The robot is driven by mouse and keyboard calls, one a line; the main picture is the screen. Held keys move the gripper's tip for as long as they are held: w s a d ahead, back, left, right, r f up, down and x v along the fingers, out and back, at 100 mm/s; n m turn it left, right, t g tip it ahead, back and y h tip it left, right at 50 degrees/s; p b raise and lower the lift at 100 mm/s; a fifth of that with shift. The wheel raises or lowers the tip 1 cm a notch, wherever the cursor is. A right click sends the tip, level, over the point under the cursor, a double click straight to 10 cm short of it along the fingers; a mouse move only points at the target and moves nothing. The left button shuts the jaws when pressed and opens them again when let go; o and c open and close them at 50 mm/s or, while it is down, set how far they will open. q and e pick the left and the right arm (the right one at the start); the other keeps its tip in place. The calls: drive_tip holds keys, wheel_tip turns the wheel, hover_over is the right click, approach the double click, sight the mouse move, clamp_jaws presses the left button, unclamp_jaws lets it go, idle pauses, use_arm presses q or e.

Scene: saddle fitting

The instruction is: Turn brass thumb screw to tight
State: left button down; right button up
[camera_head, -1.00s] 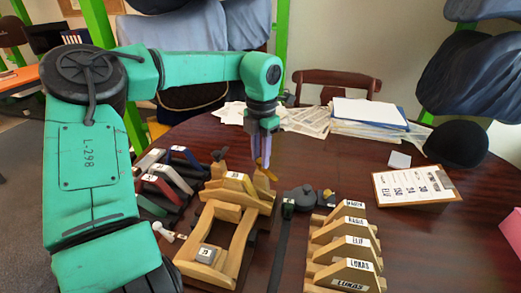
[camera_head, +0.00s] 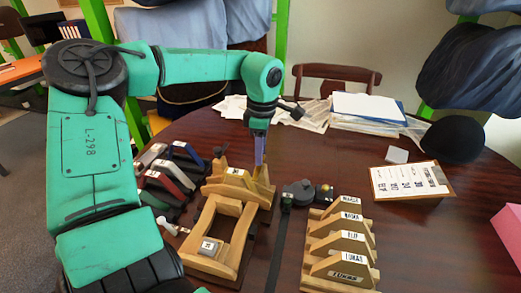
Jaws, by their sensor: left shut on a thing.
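A wooden saddle-fitting jig (camera_head: 204,262) stands on the table in front of me, with a raised wooden block at its far end. My left gripper (camera_head: 260,165) points straight down at the far right corner of that block. Its fingers are seen nearly edge-on and are shut on the brass thumb screw (camera_head: 263,176), which is mostly hidden by the fingers and the wood. I cannot read the screw's angle or how tight it is. My right gripper is not in view.
Several coloured pieces (camera_head: 168,177) lie in a rack left of the jig. A dark strap (camera_head: 280,245) and a rack of name-labelled wooden pieces (camera_head: 340,245) are to the right. A clipboard (camera_head: 411,181) and papers (camera_head: 368,108) lie farther back. The right of the table has free room.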

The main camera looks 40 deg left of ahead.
use_arm(q)
drive_tip(key=m, duration=0.4)
drive_tip(key=shift+r+m+p, duration=0.1)
drive_tip(key=shift+m+p, duration=0.2)
drive_tip(key=m, duration=0.4)
drive_tip(key=shift+m+t, duration=0.3)
drive_tip(key=shift+m, duration=0.1)
drive_tip(key=c, duration=0.6)
unclamp_jaws()
drive_tip(key=r, duration=1.4)
drive_tip(key=shift+s+d+r+p, duration=0.25)
drive_tip(key=shift+s+d+p, duration=0.05)
drive_tip(key=shift+d+p, duration=0.1)
drive_tip(key=shift+f, duration=0.1)
